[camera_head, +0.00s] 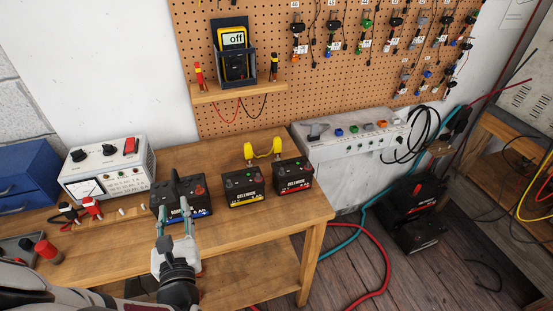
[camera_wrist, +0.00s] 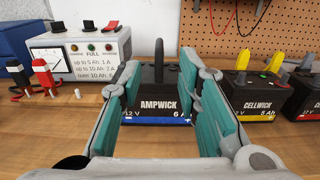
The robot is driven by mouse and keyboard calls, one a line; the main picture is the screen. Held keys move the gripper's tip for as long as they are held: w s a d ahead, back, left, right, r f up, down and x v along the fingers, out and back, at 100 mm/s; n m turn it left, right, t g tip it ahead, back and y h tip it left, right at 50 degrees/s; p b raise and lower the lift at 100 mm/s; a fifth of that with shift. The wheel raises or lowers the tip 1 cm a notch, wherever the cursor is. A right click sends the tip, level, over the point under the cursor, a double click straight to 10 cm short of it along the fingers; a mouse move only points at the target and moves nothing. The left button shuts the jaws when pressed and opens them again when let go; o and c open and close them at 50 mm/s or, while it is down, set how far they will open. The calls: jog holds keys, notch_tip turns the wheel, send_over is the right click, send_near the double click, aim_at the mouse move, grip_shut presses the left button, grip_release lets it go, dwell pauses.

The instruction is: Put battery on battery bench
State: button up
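A black battery labelled AMPWICK, with a blue stripe and an upright black handle, stands on the wooden bench (camera_head: 262,210); I see the battery in the head view (camera_head: 196,207) and the wrist view (camera_wrist: 158,106). My gripper (camera_head: 174,213) is open, its teal-padded fingers pointing at the battery's front. In the wrist view the gripper (camera_wrist: 158,70) frames the battery between its fingers; I cannot tell whether they touch it. A yellow-striped CELLWICK battery (camera_head: 243,189) and a red-striped battery (camera_head: 293,177) stand to its right. No label names a battery bench.
A white meter box (camera_head: 108,168) with red and black clamps (camera_head: 92,207) is left of the battery. A yellow handle-like part (camera_head: 263,150) is behind the other batteries. A grey-white console (camera_head: 350,150) stands right of the bench. Hoses and cables lie on the floor. Bare wood shows at the bench front.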

jog(key=w+d+r+m+g+h, duration=0.2)
jog(key=d+r+m+h, duration=0.25)
jog(key=d, duration=0.35)
jog(key=w+d+r+m+g+h, duration=0.1)
jog(key=w+d+r+m+h, duration=0.15)
jog(key=d+m+h, duration=0.45)
jog(key=w+d+r+m+g+h, duration=0.2)
jog(key=d+r+m, duration=0.25)
jog(key=d, duration=0.45)
jog(key=s+d+r+m+g, duration=0.25)
jog(key=d+m+g, duration=0.2)
jog(key=d, duration=0.25)
jog(key=s+d+r+m+g, duration=0.1)
jog(key=s+d+m+g, duration=0.35)
jog(key=d, duration=0.25)
jog(key=s+r+m+t+y, duration=0.2)
jog(key=s+r+m+y, duration=0.7)
jog(key=s+m, duration=0.3)
jog(key=shift+s+d+r+m, duration=0.15)
jog(key=shift+r+m, duration=0.05)
jog(key=shift+m, duration=0.7)
